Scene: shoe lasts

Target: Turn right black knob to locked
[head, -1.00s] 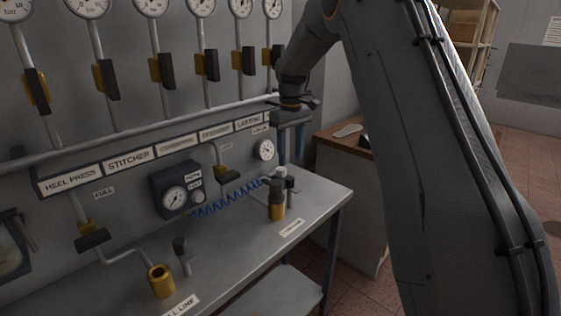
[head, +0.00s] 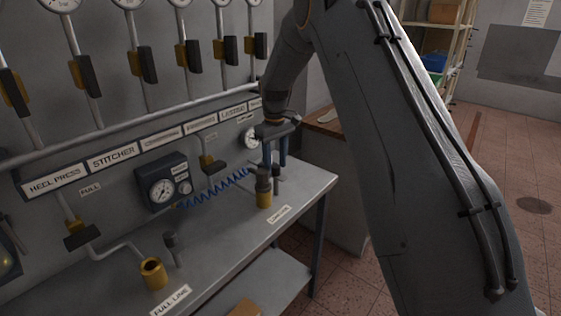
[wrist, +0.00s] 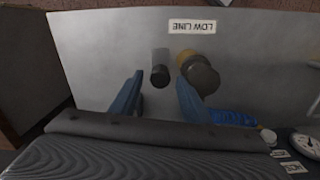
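The right black knob (head: 277,182) stands upright on the metal bench beside a brass fitting (head: 264,200) with a dark grey coupling on top, by the "LOW LINE" label (head: 280,214). In the wrist view the knob (wrist: 160,75) appears between the two blue fingers, with a gap on each side. My gripper (head: 275,164) is open, fingers pointing down, just above or around the knob's top; the exact height is unclear. The coupling (wrist: 203,76) lies close beside the right finger in the wrist view. The left black knob (head: 171,246) stands by the open brass socket (head: 152,272).
A blue coiled hose (head: 215,190) runs from the regulator box (head: 162,182) towards the coupling. A small gauge (head: 250,137) is on the wall behind my gripper. Valves with black handles line the panel. A wooden-topped cabinet (head: 325,123) stands right of the bench. The bench front is mostly clear.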

